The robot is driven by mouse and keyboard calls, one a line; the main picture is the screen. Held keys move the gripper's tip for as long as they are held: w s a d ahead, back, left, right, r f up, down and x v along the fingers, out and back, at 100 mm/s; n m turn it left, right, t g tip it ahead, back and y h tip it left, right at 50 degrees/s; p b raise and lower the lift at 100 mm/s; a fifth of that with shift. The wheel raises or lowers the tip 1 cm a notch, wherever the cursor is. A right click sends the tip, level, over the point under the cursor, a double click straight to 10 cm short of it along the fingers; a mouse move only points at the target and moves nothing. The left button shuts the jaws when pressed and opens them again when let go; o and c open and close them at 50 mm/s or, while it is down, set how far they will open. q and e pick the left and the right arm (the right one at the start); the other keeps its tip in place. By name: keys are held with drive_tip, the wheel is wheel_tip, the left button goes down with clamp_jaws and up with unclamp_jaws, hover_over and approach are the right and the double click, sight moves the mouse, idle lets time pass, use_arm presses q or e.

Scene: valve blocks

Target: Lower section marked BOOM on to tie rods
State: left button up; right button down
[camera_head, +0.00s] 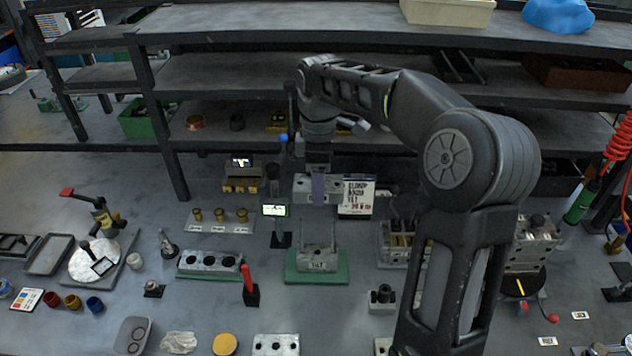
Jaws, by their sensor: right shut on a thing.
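My right gripper (318,178) reaches down in the middle and is shut on a grey metal block section (301,190). A purple strip shows on the front of the held section; its lettering is too small to read surely as BOOM. The section hangs level above a grey block marked TILT (317,265), which sits on a green base (338,277). A clear gap separates the two. My left gripper is out of view.
A white lettered card (356,198) stands close right of the held section. A small lit display (273,210) stands to the left. A grey block with round holes (214,264) lies further left. A red-handled tool (248,284) stands front left. Dark shelves (300,98) run behind.

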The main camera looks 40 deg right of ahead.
drive_tip(key=shift+w+f, duration=0.1)
drive_tip(key=shift+w, duration=0.15)
drive_tip(key=shift+s+f+b, duration=0.1)
drive_tip(key=shift+f+b, duration=0.4)
drive_tip(key=shift+f, duration=0.1)
wheel_tip(320, 180, down, 4)
drive_tip(key=b, duration=0.3)
drive_tip(key=shift+f, duration=0.25)
drive_tip(key=shift+p, duration=0.4)
idle(1.1)
drive_tip(key=shift+f+b, duration=3.7)
drive_tip(key=shift+f, duration=1.8)
